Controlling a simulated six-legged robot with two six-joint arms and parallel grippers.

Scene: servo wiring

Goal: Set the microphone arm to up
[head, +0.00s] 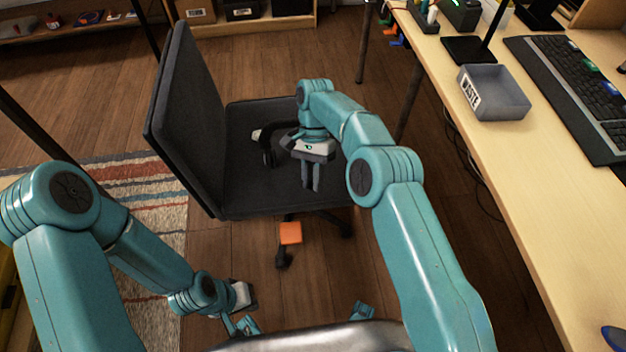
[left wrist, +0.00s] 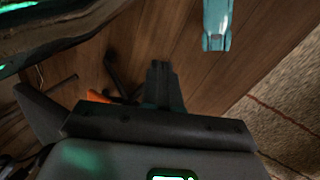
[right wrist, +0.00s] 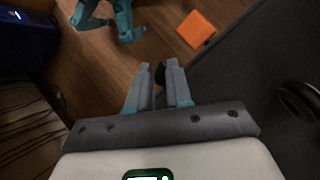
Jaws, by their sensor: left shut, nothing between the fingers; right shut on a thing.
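A black headset (head: 270,150) with a pale patch lies on the dark chair seat. A dark rounded part of it (right wrist: 303,105) shows at the right edge of the right wrist view. My right gripper (head: 312,187) points down over the seat, just right of the headset. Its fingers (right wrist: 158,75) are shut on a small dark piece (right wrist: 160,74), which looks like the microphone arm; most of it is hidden. I cannot tell the arm's angle. My left gripper (left wrist: 160,72) is shut and empty, low over the floor and away from the chair.
The chair backrest (head: 185,120) rises left of the headset. An orange block (head: 290,233) is by the chair's front edge, low down. The desk (head: 540,220) at right holds a grey waste tray (head: 500,98) and a keyboard (head: 585,95). A striped rug (head: 145,205) lies at left.

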